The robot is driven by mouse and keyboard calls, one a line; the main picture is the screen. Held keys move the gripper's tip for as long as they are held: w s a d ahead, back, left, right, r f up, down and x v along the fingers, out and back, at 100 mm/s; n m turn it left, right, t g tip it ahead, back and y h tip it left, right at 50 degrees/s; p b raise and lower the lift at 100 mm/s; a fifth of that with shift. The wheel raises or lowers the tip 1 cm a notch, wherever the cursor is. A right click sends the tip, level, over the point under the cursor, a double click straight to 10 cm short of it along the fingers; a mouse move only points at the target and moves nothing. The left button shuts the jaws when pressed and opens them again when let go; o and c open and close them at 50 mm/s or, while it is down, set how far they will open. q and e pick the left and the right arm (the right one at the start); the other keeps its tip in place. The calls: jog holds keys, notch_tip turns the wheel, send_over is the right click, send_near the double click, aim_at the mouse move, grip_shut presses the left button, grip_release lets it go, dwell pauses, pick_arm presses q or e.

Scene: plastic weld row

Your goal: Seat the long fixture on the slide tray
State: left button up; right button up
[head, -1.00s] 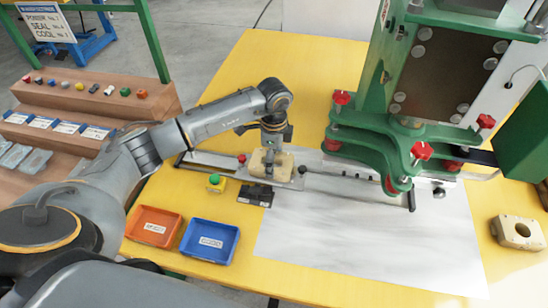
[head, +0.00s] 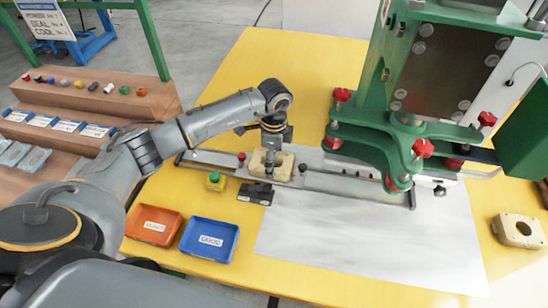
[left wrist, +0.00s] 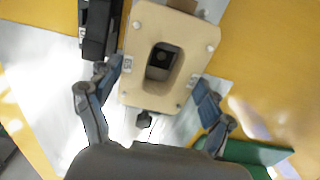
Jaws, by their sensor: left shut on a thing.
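The long fixture (head: 257,166) is a beige block with an oblong opening. It sits at the slide tray (head: 340,183), a long grey metal strip on the yellow table; I cannot tell whether it is fully seated. My left gripper (head: 268,158) is above the fixture and shut on it. In the left wrist view the fixture (left wrist: 190,45) is between the two fingers (left wrist: 158,85), with its oblong opening facing the camera. The underside of the fixture is hidden. My right gripper is not in view.
A green welding press (head: 400,140) with red knobs stands over the tray's right part. A second beige fixture (head: 518,231) with a round hole lies at the far right. Orange (head: 133,232) and blue (head: 189,247) bins, a green button (head: 214,181) and a black box (head: 256,191) are near the front.

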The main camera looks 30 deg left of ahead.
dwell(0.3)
pick_arm(q)
jog(key=o, duration=1.3)
jog(key=shift+f, duration=0.1)
jog(key=c, duration=0.3)
notch_tip(320, 180, up, 7)
jog(key=p, duration=0.5)
jog(key=shift+p, duration=0.4)
